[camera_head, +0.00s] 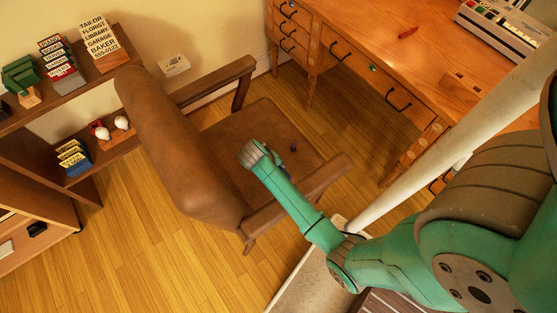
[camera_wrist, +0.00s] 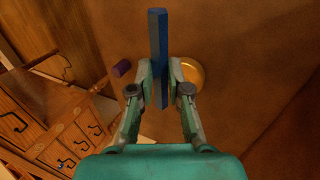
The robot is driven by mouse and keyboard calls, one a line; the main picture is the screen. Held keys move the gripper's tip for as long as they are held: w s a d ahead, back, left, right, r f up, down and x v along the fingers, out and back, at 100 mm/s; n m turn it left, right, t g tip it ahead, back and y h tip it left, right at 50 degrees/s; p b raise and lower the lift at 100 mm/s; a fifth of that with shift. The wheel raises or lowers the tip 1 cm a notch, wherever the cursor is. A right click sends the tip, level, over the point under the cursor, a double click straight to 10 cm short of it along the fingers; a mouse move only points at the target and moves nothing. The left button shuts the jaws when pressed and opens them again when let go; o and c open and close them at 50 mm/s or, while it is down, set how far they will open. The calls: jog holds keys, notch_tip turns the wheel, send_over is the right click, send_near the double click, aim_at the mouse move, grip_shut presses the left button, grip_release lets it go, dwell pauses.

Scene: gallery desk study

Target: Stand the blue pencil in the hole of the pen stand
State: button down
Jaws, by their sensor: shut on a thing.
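My gripper (camera_head: 252,153) is over the brown chair seat in the head view. In the wrist view my gripper (camera_wrist: 160,90) is shut on the blue pencil (camera_wrist: 158,38), a long faceted bar that sticks out well past the fingers on one side and a little on the other.
A small purple cylinder (camera_wrist: 121,68) is on the chair (camera_head: 262,115), left of the pencil; it also shows in the head view (camera_head: 293,147). The chair's armrests and backrest surround the seat. The wooden desk (camera_head: 425,55) bears a red thing (camera_head: 408,32). Shelves (camera_head: 95,75) stand left.

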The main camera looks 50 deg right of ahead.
jog(key=shift+f, duration=0.8)
jog(key=shift+f, duration=0.5)
jog(key=c, duration=1.1)
grip_release()
jog(key=shift+r, duration=0.1)
jog(key=shift+r, duration=0.2)
jog(key=v, duration=1.2)
jog(key=shift+r, duration=0.25)
